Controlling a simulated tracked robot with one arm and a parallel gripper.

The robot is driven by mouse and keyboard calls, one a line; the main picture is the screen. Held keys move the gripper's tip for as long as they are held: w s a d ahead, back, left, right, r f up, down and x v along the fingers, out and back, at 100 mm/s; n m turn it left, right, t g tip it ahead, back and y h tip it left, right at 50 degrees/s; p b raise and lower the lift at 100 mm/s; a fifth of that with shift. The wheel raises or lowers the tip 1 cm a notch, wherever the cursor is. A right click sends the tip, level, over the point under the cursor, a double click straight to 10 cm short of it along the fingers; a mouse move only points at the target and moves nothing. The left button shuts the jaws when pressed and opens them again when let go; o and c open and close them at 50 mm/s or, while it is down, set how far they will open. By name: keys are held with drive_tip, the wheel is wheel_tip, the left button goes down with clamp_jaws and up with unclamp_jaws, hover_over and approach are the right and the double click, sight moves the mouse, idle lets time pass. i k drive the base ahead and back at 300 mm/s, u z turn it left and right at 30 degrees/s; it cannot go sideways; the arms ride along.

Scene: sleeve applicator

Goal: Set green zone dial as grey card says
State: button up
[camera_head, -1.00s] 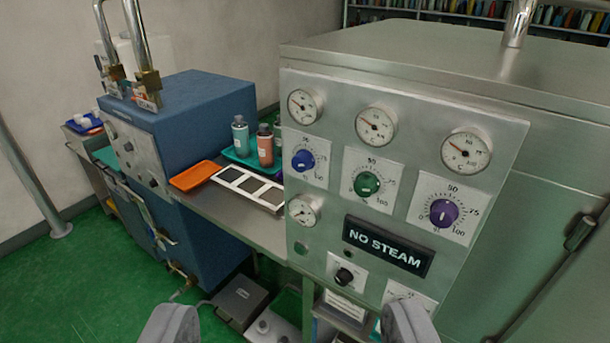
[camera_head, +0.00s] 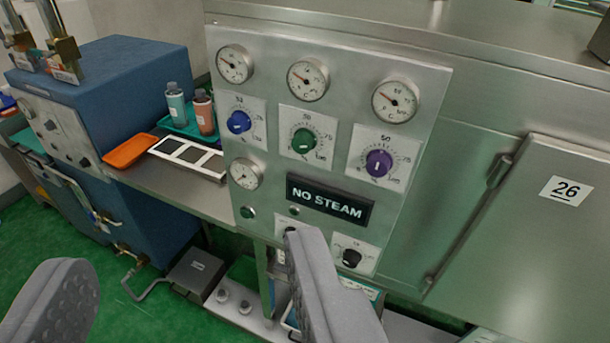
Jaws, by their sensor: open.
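The green zone dial (camera_head: 303,141) is a round green knob on a white scale plate, in the middle of the steel control panel (camera_head: 262,180). A blue dial (camera_head: 239,122) is to its left and a purple dial (camera_head: 378,163) to its right. The green dial's exact setting is too small to read. I cannot make out a grey card in this view. My gripper (camera_head: 185,300) is open and empty, low in the picture, with its fingers wide apart. It is below the dials and apart from them. Its right finger hides part of a lower black knob.
A sign (camera_head: 330,200) reading NO STEAM is below the dials, with a black knob (camera_head: 350,257) under it. Round gauges line the panel top. Left are a blue cabinet (camera_head: 110,70), an orange tray (camera_head: 130,151) and bottles (camera_head: 205,112). A door marked 26 (camera_head: 566,190) is right.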

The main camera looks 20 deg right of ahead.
sight(304, 140)
drive_tip(key=u, duration=0.05)
drive_tip(key=k, duration=0.95)
drive_tip(key=z, duration=0.2)
drive_tip(key=i, duration=0.55)
drive_tip(key=z, duration=0.05)
